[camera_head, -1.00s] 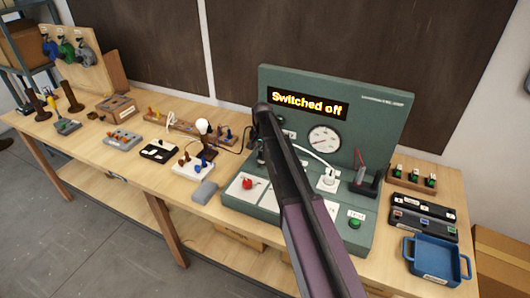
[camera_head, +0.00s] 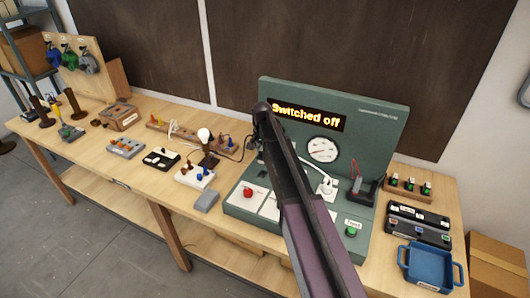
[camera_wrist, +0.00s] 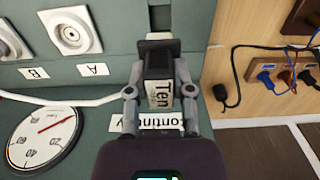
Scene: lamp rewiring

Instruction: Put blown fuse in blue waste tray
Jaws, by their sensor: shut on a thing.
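My gripper (camera_wrist: 159,62) is shut in the wrist view, in front of the green test panel (camera_wrist: 225,45). A small dark part with a pale end shows at its fingertips; I cannot tell whether it is the blown fuse. A white label reading "Ten" shows between the fingers. In the head view, my arm covers the middle of the panel (camera_head: 372,130) and hides what the gripper holds. The blue waste tray (camera_head: 432,284) stands at the bench's right front, well apart from the gripper. It looks empty.
The panel's display (camera_head: 306,117) reads "Switched off". A dark fuse box (camera_head: 418,236) lies just behind the tray. A wooden rack (camera_head: 406,191) with green-marked pieces stands farther back. A lamp (camera_head: 205,140), a grey block (camera_head: 207,201) and wired boards sit left of the panel.

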